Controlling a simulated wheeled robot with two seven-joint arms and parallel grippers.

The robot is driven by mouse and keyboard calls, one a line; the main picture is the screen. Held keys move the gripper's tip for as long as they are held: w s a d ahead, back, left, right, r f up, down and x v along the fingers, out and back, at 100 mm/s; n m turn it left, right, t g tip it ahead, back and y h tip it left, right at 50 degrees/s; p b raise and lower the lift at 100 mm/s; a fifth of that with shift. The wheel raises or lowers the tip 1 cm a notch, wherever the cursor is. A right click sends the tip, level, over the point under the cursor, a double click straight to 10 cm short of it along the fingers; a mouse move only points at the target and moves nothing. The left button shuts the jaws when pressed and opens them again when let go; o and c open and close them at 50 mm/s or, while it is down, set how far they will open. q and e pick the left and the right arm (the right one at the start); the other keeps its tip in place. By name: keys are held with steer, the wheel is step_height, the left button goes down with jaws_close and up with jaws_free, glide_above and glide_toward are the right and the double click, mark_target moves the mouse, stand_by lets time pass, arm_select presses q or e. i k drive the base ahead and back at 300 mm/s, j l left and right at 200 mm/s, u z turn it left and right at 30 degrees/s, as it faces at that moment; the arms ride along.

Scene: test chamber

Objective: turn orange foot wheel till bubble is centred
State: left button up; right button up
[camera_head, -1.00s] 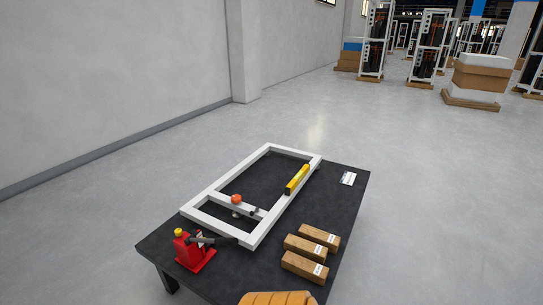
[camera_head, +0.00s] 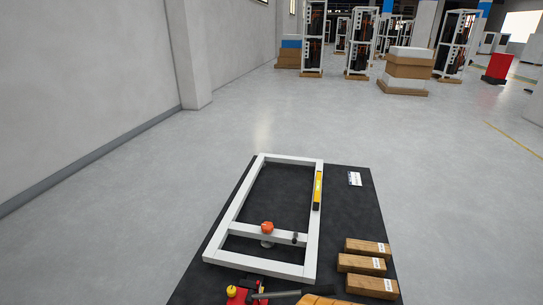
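The orange foot wheel (camera_head: 267,227) sits on the cross bar of a white rectangular frame (camera_head: 240,203), which lies on a black table (camera_head: 352,220). A small round foot shows under the bar below the wheel. A yellow spirit level (camera_head: 317,190) lies along the frame's right rail. Its bubble is too small to make out. Neither of my grippers is in view.
A red jack with a yellow knob (camera_head: 232,291) and a dark handle stands at the near left. Several wooden blocks (camera_head: 363,264) lie at the table's right. An orange-tan item (camera_head: 322,300) is cut off at the bottom edge. Open floor surrounds the table.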

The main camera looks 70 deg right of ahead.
mark_target(267, 227)
steer(key=i+z, duration=0.2)
steer(key=z, duration=0.25)
steer(key=i+j+z, duration=0.15)
steer(key=z, duration=0.3)
steer(key=i+j+z, duration=0.2)
steer(key=z, duration=0.3)
steer(key=i+j+z, duration=0.15)
steer(key=z, duration=0.3)
steer(key=k+j, duration=0.05)
steer(key=j, duration=0.05)
